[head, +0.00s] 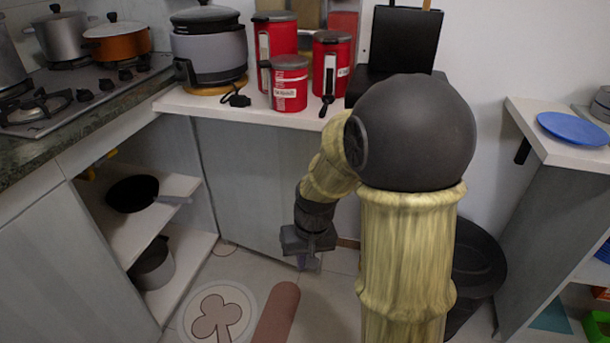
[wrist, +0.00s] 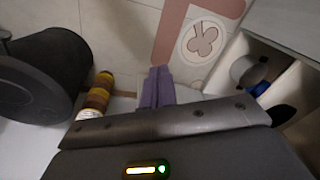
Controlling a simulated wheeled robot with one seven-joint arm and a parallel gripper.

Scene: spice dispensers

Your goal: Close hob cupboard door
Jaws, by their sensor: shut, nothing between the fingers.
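The hob cupboard stands open at the left of the head view, below the hob (head: 75,90). Its white shelves (head: 170,200) are exposed. A plain grey panel (head: 245,185) stands to the right of the opening, under the white counter; I cannot tell for sure whether it is the swung-out door. My gripper (head: 303,264) is low, pointing down near the lower right of this panel, and whether they touch is unclear. In the wrist view my purple fingers (wrist: 159,72) are together and empty, with the open shelves (wrist: 290,90) to their right.
A black pan (head: 133,193) and a grey pot (head: 153,265) sit on the shelves. A floor mat (head: 217,308) lies in front. A black bin (head: 478,265) is behind my arm. Red canisters (head: 290,82) and a cooker (head: 210,50) stand on the counter.

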